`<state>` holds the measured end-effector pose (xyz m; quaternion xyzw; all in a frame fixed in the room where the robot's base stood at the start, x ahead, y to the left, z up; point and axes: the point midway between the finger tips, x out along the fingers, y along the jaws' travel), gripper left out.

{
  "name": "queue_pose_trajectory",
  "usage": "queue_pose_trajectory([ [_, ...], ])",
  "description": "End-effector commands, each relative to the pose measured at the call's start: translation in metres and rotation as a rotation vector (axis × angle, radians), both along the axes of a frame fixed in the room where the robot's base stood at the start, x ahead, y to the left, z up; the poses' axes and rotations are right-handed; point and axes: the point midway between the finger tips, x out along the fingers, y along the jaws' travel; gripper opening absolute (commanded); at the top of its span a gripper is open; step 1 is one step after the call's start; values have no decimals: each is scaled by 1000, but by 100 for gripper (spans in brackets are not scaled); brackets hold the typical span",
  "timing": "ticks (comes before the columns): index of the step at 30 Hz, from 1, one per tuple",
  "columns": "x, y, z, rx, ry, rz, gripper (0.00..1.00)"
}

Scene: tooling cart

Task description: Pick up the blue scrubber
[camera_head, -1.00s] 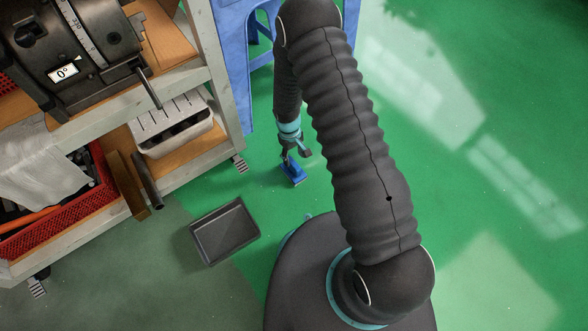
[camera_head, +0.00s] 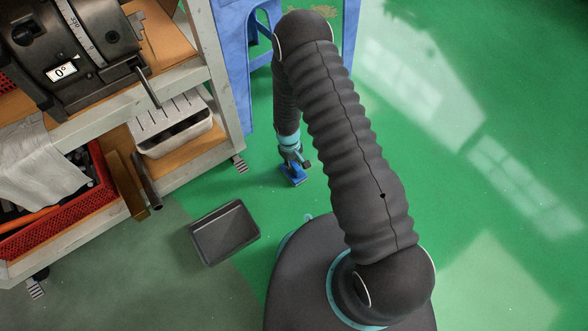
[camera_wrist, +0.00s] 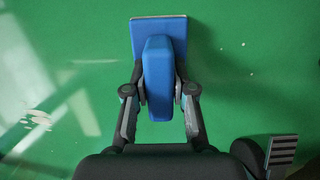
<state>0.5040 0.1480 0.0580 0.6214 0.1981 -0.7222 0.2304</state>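The blue scrubber (camera_head: 293,176) lies on the green floor, below my gripper (camera_head: 292,162) in the head view. In the wrist view the scrubber (camera_wrist: 158,60) has a flat blue base with a raised blue handle block. My gripper (camera_wrist: 159,96) has one finger on each side of the handle. A small gap shows at the right finger; whether the left finger touches cannot be told. The fingers are apart and not visibly closed on it.
A dark grey tray (camera_head: 225,234) lies on the floor to the left. The tooling cart (camera_head: 219,88) with a white caddy (camera_head: 178,137) stands left. A blue stool (camera_head: 234,60) stands behind my arm. Open floor lies right.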

Motion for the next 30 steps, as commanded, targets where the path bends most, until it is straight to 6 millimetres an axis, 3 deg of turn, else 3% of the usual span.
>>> queue_pose_trajectory([
  [13, 0, 0, 7, 0, 0, 0, 0],
  [20, 2, 1, 40, 2, -4, 0, 0],
  [30, -60, -40, 85, 0, 1, -1, 0],
])
